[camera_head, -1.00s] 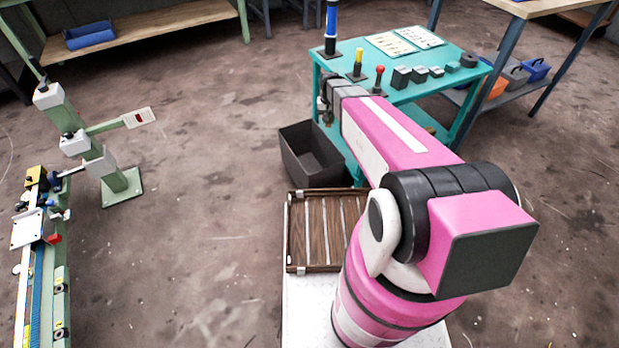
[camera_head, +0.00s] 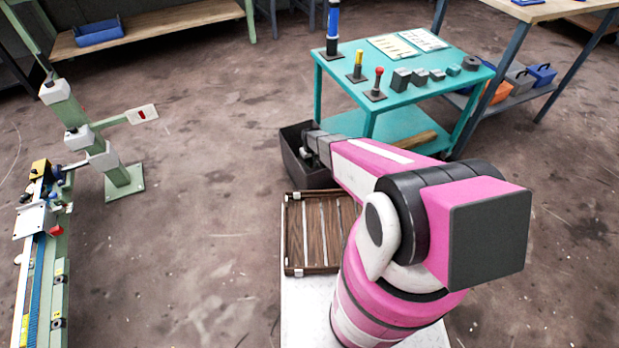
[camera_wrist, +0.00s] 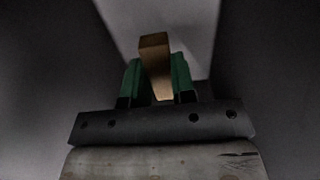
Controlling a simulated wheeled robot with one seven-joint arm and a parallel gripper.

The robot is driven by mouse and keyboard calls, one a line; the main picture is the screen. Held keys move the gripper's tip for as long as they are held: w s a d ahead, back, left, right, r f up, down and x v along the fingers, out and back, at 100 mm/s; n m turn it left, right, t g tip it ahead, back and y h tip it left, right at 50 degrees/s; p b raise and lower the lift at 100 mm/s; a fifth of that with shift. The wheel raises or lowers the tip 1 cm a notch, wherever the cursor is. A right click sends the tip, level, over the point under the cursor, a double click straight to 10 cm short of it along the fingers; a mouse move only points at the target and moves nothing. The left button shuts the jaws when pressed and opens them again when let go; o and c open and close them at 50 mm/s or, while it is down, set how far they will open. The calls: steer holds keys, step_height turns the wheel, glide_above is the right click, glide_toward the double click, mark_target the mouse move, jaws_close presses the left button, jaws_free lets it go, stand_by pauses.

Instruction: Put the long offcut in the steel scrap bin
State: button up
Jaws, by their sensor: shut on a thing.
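The scrap bin (camera_head: 294,174) is a dark open box on the floor, left of the teal bench. My gripper (camera_head: 309,152) is down at the bin's opening in the head view, and my arm hides part of the bin. In the wrist view my gripper (camera_wrist: 156,72) has its green fingers shut on a brownish bar, the offcut (camera_wrist: 154,46), which sticks out past the fingertips. Dark walls flank it, and a lighter grey surface lies beyond. I cannot tell whether the bar touches that surface. The offcut cannot be made out in the head view.
The teal bench (camera_head: 405,90) holds posts, small blocks and sheets; a tan piece (camera_head: 420,142) lies on its lower shelf. A slatted wooden tray (camera_head: 293,235) sits in front of the bin. A green post (camera_head: 120,180) and rail stand left, with open floor between.

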step_height(320, 180, down, 10)
steer(key=shift+f, duration=0.1)
stand_by(0.4)
steer(key=shift+f, duration=0.1)
steer(key=o, duration=0.9)
step_height(320, 180, up, 13)
steer(key=shift+s+f, duration=0.15)
steer(key=shift+f, duration=0.05)
steer(key=s+d+r+m, duration=0.1)
steer(key=s+d+r, duration=0.3)
steer(key=s+r, duration=0.3)
steer(key=s+d+r+m, duration=0.2)
steer(key=s+d+r, duration=0.3)
steer(key=r, duration=1.3)
steer(key=s+d+r+m, duration=0.1)
steer(key=s+d+r, duration=0.3)
steer(key=s+r, duration=0.7)
step_height(320, 180, up, 2)
steer(key=shift+s+d+r+m, duration=0.1)
steer(key=shift+s+d+m, duration=0.05)
steer(key=shift+m, duration=0.15)
